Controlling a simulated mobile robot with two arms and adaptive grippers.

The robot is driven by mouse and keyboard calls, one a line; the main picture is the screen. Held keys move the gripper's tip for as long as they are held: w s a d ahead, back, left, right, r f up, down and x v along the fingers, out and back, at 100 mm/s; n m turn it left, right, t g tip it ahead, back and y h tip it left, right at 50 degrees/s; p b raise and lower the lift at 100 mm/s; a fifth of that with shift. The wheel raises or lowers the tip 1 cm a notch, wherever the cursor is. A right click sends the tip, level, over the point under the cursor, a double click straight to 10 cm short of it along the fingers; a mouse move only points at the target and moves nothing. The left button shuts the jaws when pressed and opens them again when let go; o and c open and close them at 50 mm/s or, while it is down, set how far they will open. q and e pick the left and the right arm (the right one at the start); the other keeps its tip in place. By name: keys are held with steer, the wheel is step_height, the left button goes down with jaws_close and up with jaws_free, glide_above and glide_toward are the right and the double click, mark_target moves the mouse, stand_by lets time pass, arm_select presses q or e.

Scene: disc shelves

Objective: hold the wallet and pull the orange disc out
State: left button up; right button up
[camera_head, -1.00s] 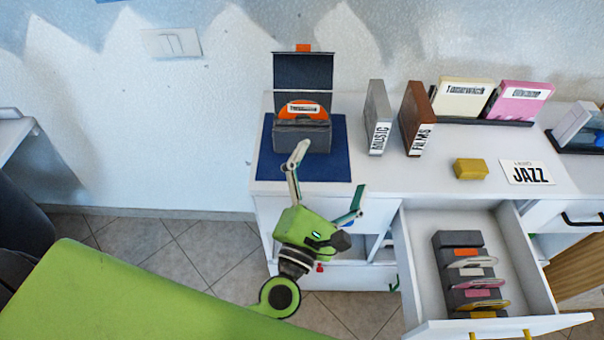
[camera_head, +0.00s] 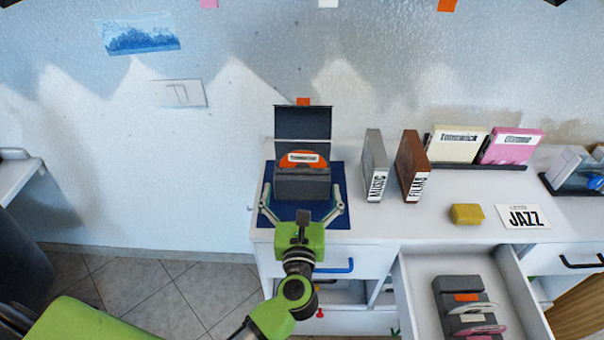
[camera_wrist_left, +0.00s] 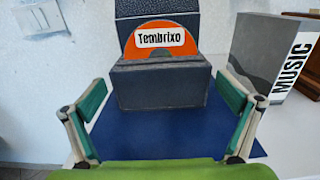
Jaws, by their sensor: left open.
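The dark grey wallet (camera_head: 302,187) stands open on a blue mat (camera_head: 333,215) on the white cabinet top, its lid raised against the wall side. The orange disc (camera_head: 289,160) with a white label stands in it, its upper part showing above the front pocket. In the left wrist view the disc (camera_wrist_left: 185,47) reads "Tembrixo" and the wallet (camera_wrist_left: 162,84) is centred. My left gripper (camera_head: 302,188) is open, with one finger on each side of the wallet's front part. In the wrist view a gap shows between each finger and the wallet. My right gripper is not in view.
A grey "MUSIC" case (camera_head: 374,165) and a brown "FILMS" case (camera_head: 411,166) stand to the right. Beyond are a yellow block (camera_head: 467,214) and a "JAZZ" card (camera_head: 523,216). An open drawer (camera_head: 416,292) holding a disc rack (camera_head: 450,300) juts out at lower right.

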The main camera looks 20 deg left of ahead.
mark_target(302, 185)
arm_select(q)
steer(key=shift+x, duration=2.1)
steer(key=c, duration=0.8)
steer(key=shift+c, duration=0.2)
